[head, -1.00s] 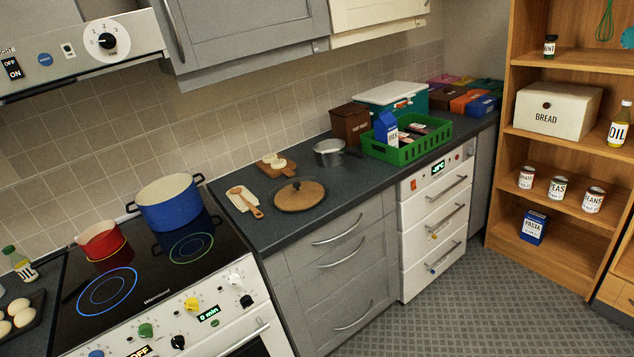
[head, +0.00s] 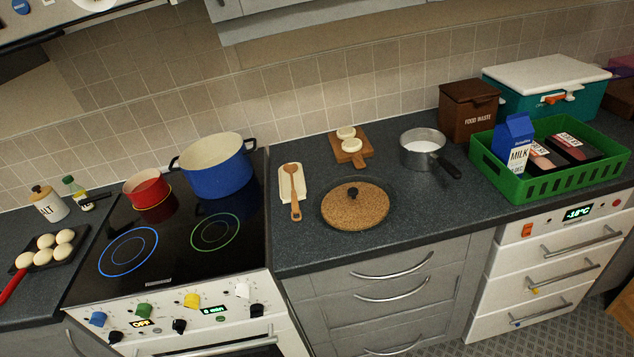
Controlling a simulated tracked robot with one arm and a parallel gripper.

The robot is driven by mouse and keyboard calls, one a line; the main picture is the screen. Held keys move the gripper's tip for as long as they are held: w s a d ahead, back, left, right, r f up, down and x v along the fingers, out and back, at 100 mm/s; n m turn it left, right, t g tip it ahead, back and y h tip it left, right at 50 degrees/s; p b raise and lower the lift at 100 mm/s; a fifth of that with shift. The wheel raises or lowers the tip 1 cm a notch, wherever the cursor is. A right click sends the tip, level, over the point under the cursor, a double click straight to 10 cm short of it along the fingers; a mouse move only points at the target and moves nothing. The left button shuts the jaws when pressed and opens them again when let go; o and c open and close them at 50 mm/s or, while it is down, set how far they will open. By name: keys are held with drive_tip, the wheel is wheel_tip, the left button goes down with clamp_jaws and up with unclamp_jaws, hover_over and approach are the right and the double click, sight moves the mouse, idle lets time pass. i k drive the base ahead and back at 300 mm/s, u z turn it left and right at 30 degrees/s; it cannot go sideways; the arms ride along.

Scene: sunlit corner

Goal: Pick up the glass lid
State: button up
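The glass lid (head: 353,193) shows as a clear disc with a dark knob, lying on a round cork mat (head: 372,212) on the dark worktop, right of the hob. The cork shows through the glass, and the lid's rim is hard to make out. My gripper is not in the head view, so I cannot see whether it is open or shut.
A wooden spoon (head: 295,190) on a pale rest lies left of the mat. A small board (head: 351,150) with white rounds is behind it. A grey saucepan (head: 423,147) and a green crate (head: 560,184) stand to the right. A blue pot (head: 217,172) stands on the hob. The worktop in front of the saucepan is clear.

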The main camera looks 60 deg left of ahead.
sight(351, 203)
drive_tip(key=u, duration=0.6)
drive_tip(key=i, duration=1.2)
drive_tip(key=u, duration=0.6)
drive_tip(key=k, duration=0.75)
drive_tip(key=u, duration=0.2)
drive_tip(key=i, duration=0.85)
drive_tip(key=z, duration=0.05)
